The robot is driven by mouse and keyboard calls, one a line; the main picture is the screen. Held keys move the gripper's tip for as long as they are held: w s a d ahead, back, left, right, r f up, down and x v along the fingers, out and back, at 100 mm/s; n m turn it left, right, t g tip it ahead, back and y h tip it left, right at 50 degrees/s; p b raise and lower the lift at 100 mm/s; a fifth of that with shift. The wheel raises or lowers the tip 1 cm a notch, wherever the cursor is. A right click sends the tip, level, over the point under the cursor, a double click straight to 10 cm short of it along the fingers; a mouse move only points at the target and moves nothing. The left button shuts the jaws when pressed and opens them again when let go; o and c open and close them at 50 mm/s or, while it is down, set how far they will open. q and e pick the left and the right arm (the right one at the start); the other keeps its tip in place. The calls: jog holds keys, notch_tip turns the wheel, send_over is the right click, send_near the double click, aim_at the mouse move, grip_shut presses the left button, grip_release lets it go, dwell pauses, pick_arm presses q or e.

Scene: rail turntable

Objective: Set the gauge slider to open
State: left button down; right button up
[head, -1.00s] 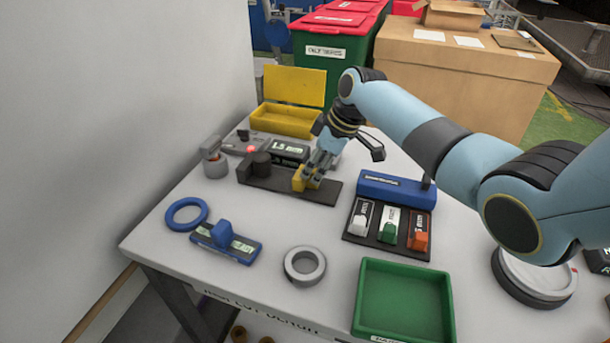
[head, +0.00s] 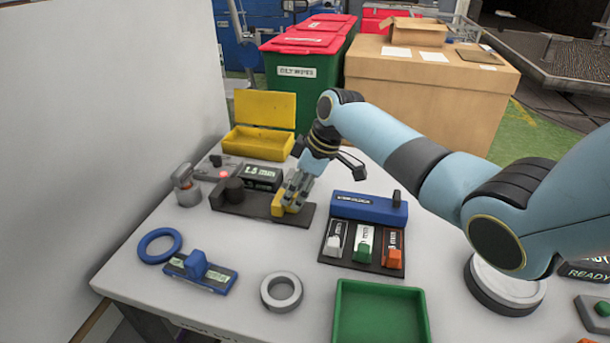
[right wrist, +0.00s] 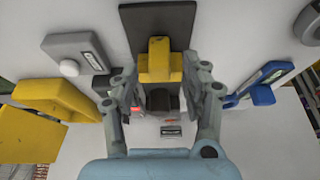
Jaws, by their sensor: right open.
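The gauge appears to be the dark base (head: 250,203) with a black round post (head: 231,190) and a yellow slider block (head: 279,205) near its right end. A black display (head: 263,177) reading about 1.5 mm stands behind it. My right gripper (head: 292,190) is over the yellow block, pointing down. In the right wrist view, the open fingers (right wrist: 165,95) spread either side of the yellow block (right wrist: 160,62); I cannot tell whether they touch it. The fingers partly hide the block in the head view. My left gripper is not in view.
A blue slider unit (head: 200,271), blue ring (head: 160,246) and grey ring (head: 281,292) lie in front. A block stand (head: 362,244) is to the right, with a green tray (head: 380,316) before it. A yellow open box (head: 262,140) stands behind.

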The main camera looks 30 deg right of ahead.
jog(key=v, duration=1.1)
jog(key=shift+s, duration=0.15)
